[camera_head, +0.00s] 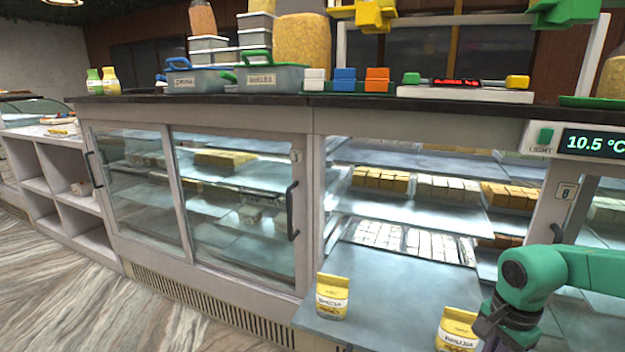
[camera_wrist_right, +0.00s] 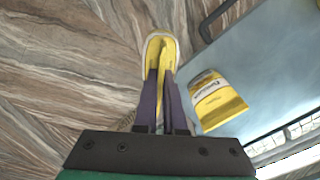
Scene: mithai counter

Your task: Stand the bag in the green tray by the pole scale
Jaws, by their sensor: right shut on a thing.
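A yellow and white bag (camera_head: 457,330) is in my right gripper (camera_head: 484,332), low at the front right of the head view. In the right wrist view the dark fingers (camera_wrist_right: 160,95) are shut on this bag (camera_wrist_right: 160,48). Its lower edge is cut off in the head view. A green tray (camera_head: 590,101) lies on the counter top at the far right, partly out of frame. A white device with a red display (camera_head: 455,83), perhaps the pole scale's base, stands left of it. My left gripper is not in view.
A second yellow bag (camera_head: 333,298) stands on the blue-grey shelf (camera_head: 385,300); it also shows in the wrist view (camera_wrist_right: 215,98). A green tray of coloured blocks (camera_head: 345,87) and lidded boxes (camera_head: 270,78) occupy the counter. Glass doors are below.

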